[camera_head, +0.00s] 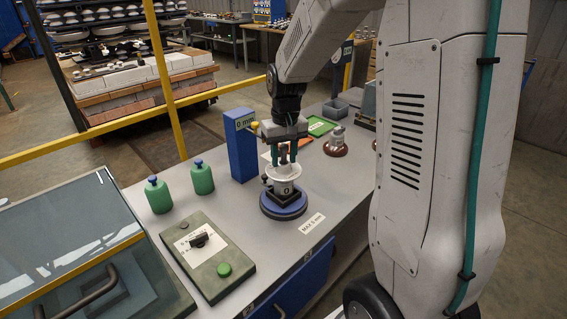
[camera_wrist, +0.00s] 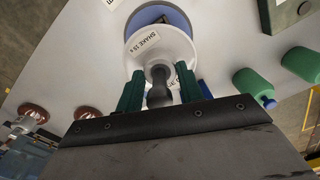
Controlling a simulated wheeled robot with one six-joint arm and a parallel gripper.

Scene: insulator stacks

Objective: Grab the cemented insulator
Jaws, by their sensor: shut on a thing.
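The cemented insulator is a white disc-like piece (camera_head: 283,173) with a dark pin sticking up from it. It sits over a dark holder on a round blue base (camera_head: 272,213) on the grey bench. In the wrist view the white insulator (camera_wrist: 160,45) fills the top middle, with a label reading "SHAKE 15 s", and its dark pin stands between my green fingers. My gripper (camera_head: 284,158) points down from above and is shut on the pin; it also shows in the wrist view (camera_wrist: 159,80). I cannot tell whether the insulator touches the holder.
A blue gauge post (camera_head: 240,147) reading "0 mm" stands close to my gripper's left. Two green bottles (camera_head: 202,178) and a control box (camera_head: 208,252) with a green button lie left. A brown insulator (camera_head: 336,143) stands behind right. A "MAX 5 mm" label (camera_head: 311,223) lies in front.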

